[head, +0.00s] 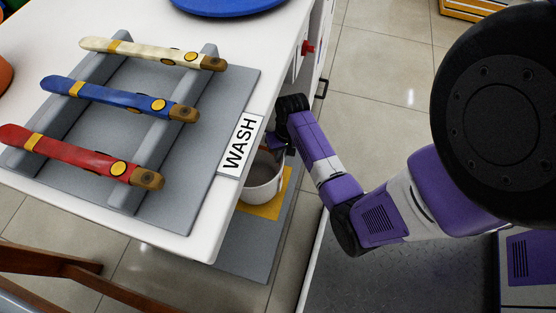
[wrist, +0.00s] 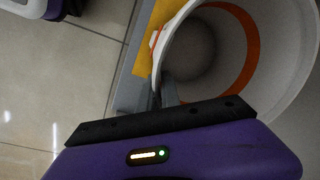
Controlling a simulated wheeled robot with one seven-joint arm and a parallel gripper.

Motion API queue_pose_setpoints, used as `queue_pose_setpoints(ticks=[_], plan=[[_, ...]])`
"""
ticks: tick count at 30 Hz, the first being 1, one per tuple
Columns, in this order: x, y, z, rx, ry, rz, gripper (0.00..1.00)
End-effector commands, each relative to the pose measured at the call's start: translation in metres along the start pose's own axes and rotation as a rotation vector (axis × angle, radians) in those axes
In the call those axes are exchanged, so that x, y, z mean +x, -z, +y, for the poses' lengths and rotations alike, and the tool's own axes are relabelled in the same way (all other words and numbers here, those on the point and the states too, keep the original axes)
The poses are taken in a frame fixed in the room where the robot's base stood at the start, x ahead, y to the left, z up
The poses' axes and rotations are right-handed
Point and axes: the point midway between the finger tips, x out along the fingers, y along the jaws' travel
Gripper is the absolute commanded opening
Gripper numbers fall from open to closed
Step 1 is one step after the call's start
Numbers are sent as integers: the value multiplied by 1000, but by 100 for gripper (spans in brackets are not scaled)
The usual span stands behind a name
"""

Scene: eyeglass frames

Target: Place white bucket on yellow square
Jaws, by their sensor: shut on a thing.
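The white bucket (head: 264,180) is beside the table, low down, and overlaps the yellow square (head: 272,207) in the head view. Part of it is hidden by the table edge and my arm. My gripper (wrist: 167,92) is shut on the bucket's rim. In the wrist view the bucket (wrist: 297,62) fills the upper right, with an orange band inside. The yellow square also shows in the wrist view (wrist: 153,40), at the bucket's left side. I cannot tell whether the bucket's base touches the square.
A white table (head: 200,236) with a "WASH" label (head: 239,146) overhangs the bucket's left side. On it a grey rack (head: 98,128) holds white, blue and red eyeglass-case-like pieces. The yellow square lies on a grey mat (head: 247,254). Tiled floor is open behind my arm.

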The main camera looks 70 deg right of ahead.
Motion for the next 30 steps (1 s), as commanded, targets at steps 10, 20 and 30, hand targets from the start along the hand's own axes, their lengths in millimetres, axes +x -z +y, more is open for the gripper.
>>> queue_pose_setpoints(ticks=[10,20,30], plan=[[16,0,7,1,1,2,0],[19,-1,7,1,0,1,11],[19,-1,7,1,0,1,29]])
